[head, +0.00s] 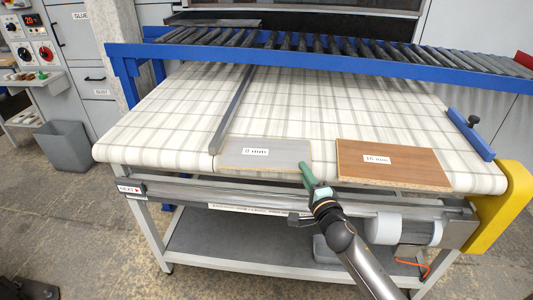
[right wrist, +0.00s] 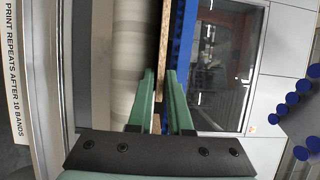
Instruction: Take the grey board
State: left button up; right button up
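The grey board (head: 262,151), labelled "8 mm", lies flat at the front edge of the pale checked belt (head: 185,115), left of the brown board. My right gripper (head: 305,173) is at the front right corner of the grey board. In the right wrist view the green fingertips (right wrist: 160,82) stand close on either side of a thin board edge (right wrist: 164,40). The gap between them is narrow, and whether both fingers press on the board cannot be told. My left gripper is not in view.
A brown board (head: 395,165), labelled "16 mm", lies to the right with a gap. A grey bar (head: 235,110) runs back from the grey board's left side. A blue roller rail (head: 300,57) crosses behind. A yellow guard (head: 505,205) stands at right. The belt's middle is clear.

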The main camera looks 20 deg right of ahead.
jog(key=shift+w, duration=0.1)
grip_shut()
dwell(1.4)
